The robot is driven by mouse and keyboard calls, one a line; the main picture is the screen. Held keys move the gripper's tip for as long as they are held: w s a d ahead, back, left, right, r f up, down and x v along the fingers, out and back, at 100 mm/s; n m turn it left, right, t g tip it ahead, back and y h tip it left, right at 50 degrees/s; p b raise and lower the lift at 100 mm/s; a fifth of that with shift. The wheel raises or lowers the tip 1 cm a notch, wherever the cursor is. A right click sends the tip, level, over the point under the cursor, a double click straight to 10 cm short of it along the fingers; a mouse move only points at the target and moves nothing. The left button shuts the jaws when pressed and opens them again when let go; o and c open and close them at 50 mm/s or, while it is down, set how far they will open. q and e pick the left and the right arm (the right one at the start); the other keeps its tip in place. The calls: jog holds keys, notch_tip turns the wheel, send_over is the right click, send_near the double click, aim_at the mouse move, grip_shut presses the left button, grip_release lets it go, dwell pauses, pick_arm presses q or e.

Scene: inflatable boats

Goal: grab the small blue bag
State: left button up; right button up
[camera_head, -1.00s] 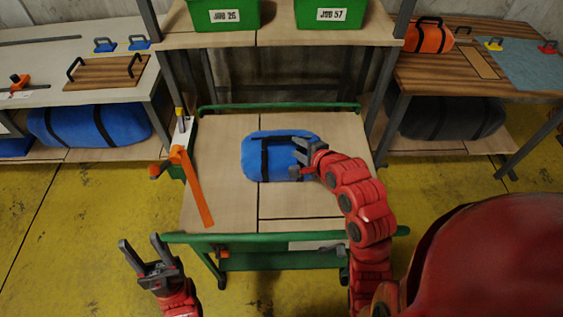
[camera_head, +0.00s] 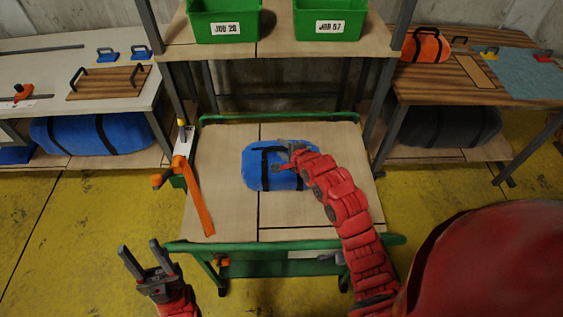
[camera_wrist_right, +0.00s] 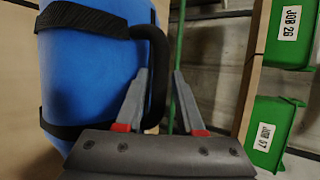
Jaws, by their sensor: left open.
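The small blue bag (camera_head: 254,170) with black straps lies on the wooden top of the green-framed cart (camera_head: 215,160). My right gripper (camera_head: 279,156) is over the bag's right part in the head view and hides some of it. In the right wrist view the blue bag (camera_wrist_right: 88,80) fills the left side. Its black handle (camera_wrist_right: 158,60) arches between the two fingers of my right gripper (camera_wrist_right: 159,75), which stand apart. I cannot tell whether they touch the handle. My left gripper (camera_head: 139,245) is open and empty, in front of the cart at lower left.
An orange clamp-like tool (camera_head: 195,198) is at the cart's left edge. Green bins (camera_head: 224,22) stand on a shelf behind. A larger blue bag (camera_head: 75,134) lies under the left table. An orange bag (camera_head: 424,48) sits on the right table.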

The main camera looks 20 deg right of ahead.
jog(key=shift+c, duration=0.3)
grip_shut()
dwell(1.2)
